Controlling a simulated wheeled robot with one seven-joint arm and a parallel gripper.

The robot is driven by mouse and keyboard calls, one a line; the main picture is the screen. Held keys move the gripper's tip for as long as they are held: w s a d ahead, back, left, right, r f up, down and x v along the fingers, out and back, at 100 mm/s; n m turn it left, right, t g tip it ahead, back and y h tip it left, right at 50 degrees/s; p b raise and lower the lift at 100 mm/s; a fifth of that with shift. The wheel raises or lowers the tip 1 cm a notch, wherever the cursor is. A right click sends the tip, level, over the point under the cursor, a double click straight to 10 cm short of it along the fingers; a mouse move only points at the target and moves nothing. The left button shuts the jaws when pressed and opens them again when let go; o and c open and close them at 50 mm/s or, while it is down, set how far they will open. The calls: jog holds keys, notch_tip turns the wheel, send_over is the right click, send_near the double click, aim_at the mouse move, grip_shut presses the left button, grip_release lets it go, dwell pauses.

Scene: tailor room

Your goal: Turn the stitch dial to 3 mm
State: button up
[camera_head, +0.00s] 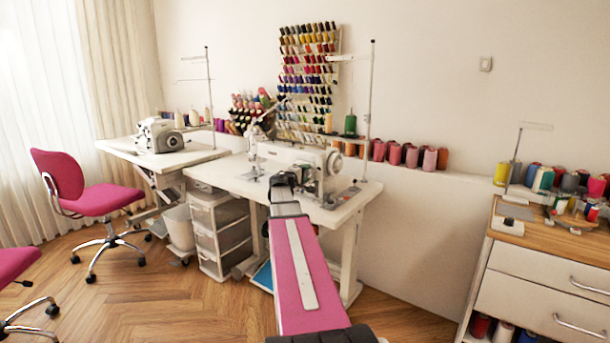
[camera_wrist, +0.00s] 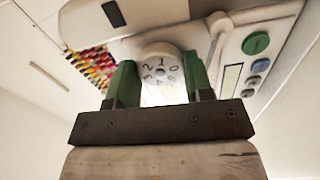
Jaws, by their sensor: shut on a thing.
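The stitch dial (camera_wrist: 161,70) is a round white knob on the sewing machine, with dark numerals around its face. The 1 is near the top in the wrist view, the 0 to its right, the 2 and then the 3 to its left. No pointer mark is clear. My gripper (camera_wrist: 160,63) has a green finger on each side of the dial and is shut on it. In the head view the white sewing machine (camera_head: 310,157) stands on the middle table, and my gripper (camera_head: 284,181) reaches its front. The dial is hidden there.
A panel with a green button (camera_wrist: 256,43) and smaller round buttons lies right of the dial. A thin lever (camera_wrist: 218,42) stands close to the right finger. The white table (camera_head: 235,180) lies under the machine. A thread stand (camera_head: 369,120) rises at its right.

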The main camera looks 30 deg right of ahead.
jog(key=shift+s+f+m, duration=0.1)
jog(key=shift+m, duration=0.8)
jog(key=o, duration=0.9)
